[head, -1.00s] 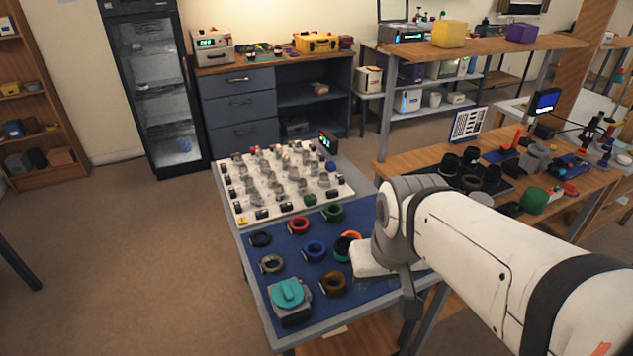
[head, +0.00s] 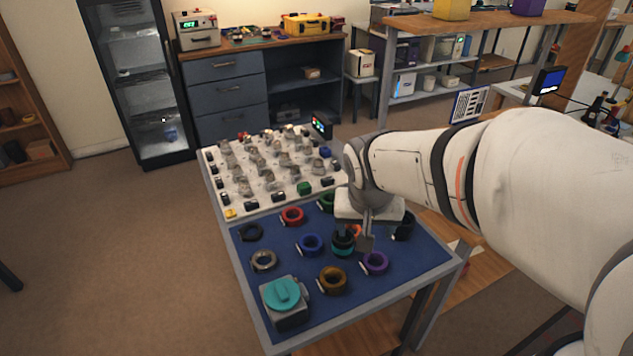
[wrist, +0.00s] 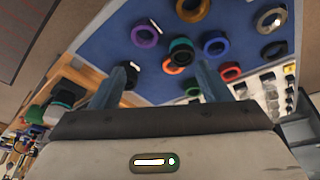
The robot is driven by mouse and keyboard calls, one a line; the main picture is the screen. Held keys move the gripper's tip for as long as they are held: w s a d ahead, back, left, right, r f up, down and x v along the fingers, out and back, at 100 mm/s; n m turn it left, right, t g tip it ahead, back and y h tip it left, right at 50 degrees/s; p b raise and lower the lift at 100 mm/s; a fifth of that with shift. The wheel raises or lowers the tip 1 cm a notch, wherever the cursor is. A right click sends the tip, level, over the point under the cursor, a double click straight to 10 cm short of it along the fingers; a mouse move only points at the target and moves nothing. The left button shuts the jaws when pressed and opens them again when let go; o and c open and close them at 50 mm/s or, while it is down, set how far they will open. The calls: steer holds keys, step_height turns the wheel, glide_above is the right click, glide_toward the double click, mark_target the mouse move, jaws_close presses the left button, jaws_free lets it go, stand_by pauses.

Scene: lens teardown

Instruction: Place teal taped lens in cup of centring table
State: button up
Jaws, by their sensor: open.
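The teal taped lens (head: 342,243), a dark ring with a teal band, stands on the blue mat. It also shows in the wrist view (wrist: 181,52), ahead of the fingers. An orange ring lies close behind it. My gripper (head: 366,240) is above the mat, just right of the lens in the head view; its fingers partly cover the orange ring. In the wrist view my gripper (wrist: 163,80) is open with nothing between its fingers. A grey block with a round teal top (head: 284,297) stands at the mat's front left corner. I cannot tell whether it is the centring table; no cup shows clearly.
Blue (head: 311,245), brown (head: 332,280), purple (head: 375,263), red (head: 292,215) and grey (head: 263,260) rings lie around the lens. A white board (head: 240,180) with several small parts fills the table's back half. Bare mat (head: 420,262) lies at the right.

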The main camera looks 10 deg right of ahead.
mark_target(342, 243)
steer(key=shift+o, duration=0.2)
steer(key=w+f+m+b, duration=0.1)
steer(key=w+f, duration=0.2)
steer(key=w+a+f+b, duration=0.1)
steer(key=w+f, duration=0.2)
steer(key=w+f+m+b, duration=0.1)
steer(key=w+f+b, duration=0.1)
steer(key=w+f, duration=0.2)
steer(key=shift+a+m+t+h, duration=0.3)
steer(key=shift+t, duration=0.1)
steer(key=x, duration=0.7)
steer(key=shift+s+a+f+b, duration=0.1)
steer(key=shift+a+f+b, duration=0.1)
steer(key=shift+b, duration=0.15)
steer(key=shift+c, duration=0.4)
steer(key=c, duration=1.1)
steer(key=shift+c, duration=0.2)
steer(key=shift+r, duration=0.15)
